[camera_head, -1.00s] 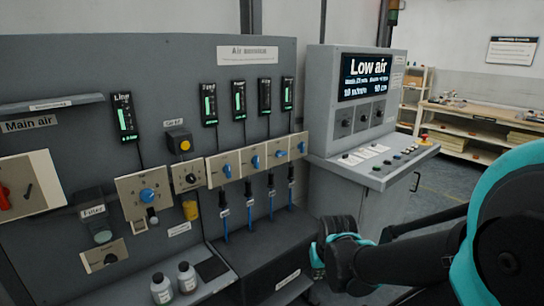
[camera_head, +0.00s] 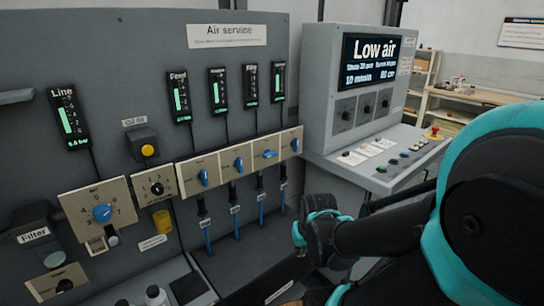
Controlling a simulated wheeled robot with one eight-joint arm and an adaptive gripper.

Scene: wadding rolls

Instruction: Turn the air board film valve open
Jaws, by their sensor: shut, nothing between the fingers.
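The grey air board (camera_head: 130,150) carries a row of valves with blue handles on beige plates. From left to right they are a first valve (camera_head: 203,177), a second (camera_head: 239,165), a third (camera_head: 267,154) and a fourth (camera_head: 295,145). The third handle looks turned sideways; the others look nearer upright. A gauge labelled Feed (camera_head: 179,98) hangs above the first valve; the other labels are too small to tell surely which valve is film. My gripper (camera_head: 308,235) is shut and empty, below and right of the row, apart from the valves.
Blue hoses (camera_head: 262,212) hang below the valves. A line regulator (camera_head: 102,212) and an oil fill knob (camera_head: 148,151) are to the left. The control console (camera_head: 375,165), showing "Low air" (camera_head: 371,60), stands on the right, close beyond my arm. Shelves are behind.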

